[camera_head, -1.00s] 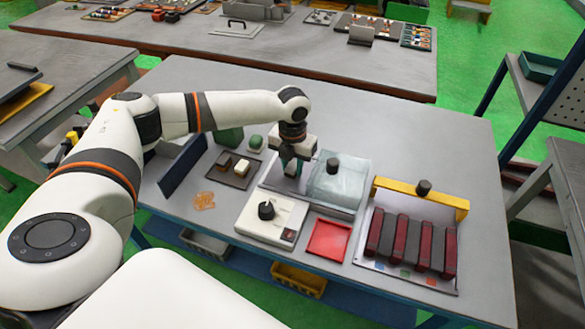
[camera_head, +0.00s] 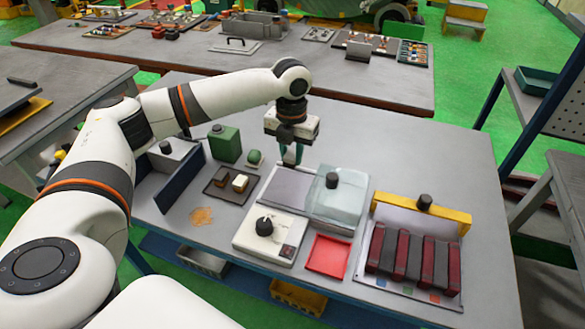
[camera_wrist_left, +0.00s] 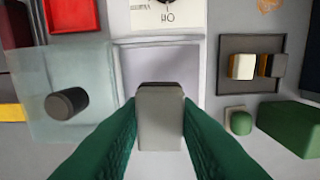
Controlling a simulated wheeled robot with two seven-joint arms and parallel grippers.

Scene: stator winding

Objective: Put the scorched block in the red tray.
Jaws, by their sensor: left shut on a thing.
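My left gripper (camera_head: 291,160) is shut on a grey block (camera_wrist_left: 160,115), which shows between its green fingers in the wrist view. It hangs over the far edge of a pale open bay (camera_head: 287,188). The red tray (camera_head: 328,255) lies flat and empty nearer the front; it also shows at the top left of the wrist view (camera_wrist_left: 70,16). A dark brown block (camera_head: 221,180) and a cream block (camera_head: 240,182) sit in a dark tray (camera_head: 214,193). No scorch mark shows on the held block's visible face. My right gripper is out of view.
A clear cover with a black knob (camera_head: 337,200) stands right of the bay. A white dial box (camera_head: 270,238) lies between the bay and the red tray's left side. A rack of red and grey bars (camera_head: 420,258) is at right. Green blocks (camera_head: 225,143) stand at left.

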